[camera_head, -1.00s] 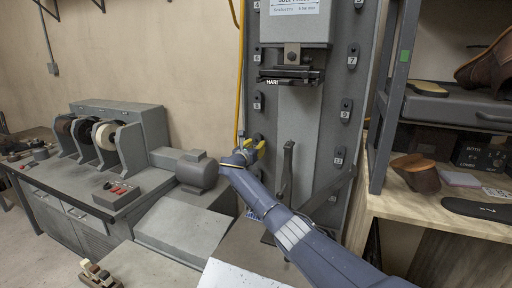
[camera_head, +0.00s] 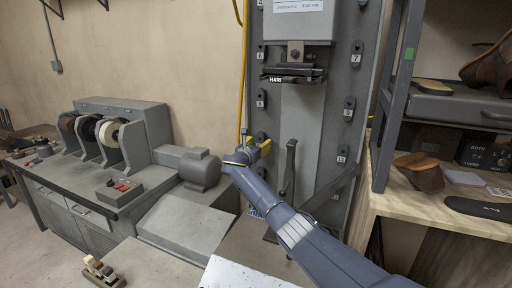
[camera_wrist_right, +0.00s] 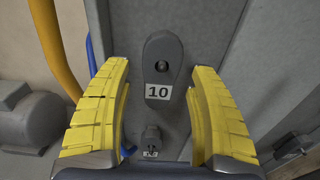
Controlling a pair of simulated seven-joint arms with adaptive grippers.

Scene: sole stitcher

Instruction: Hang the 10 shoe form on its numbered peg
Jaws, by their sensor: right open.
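A dark grey, rounded 10 shoe form (camera_wrist_right: 163,48) is against the grey upright panel in the right wrist view. It is wider at the top, and a round peg tip shows in its middle. A white label reading 10 (camera_wrist_right: 158,92) is at its lower end. My right gripper (camera_wrist_right: 160,95) is open, with one yellow finger on each side of the form and a visible gap to both. The right gripper also shows at the panel's left edge in the head view (camera_head: 254,148). My left gripper is not in view.
A small dark fitting (camera_wrist_right: 152,140) with an unreadable tag is below the form. Similar numbered pieces, such as 9 (camera_head: 348,108), line the panel (camera_head: 330,120). A yellow pipe (camera_head: 243,60) runs at its left. A dark lever (camera_head: 290,168) stands right of my gripper.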

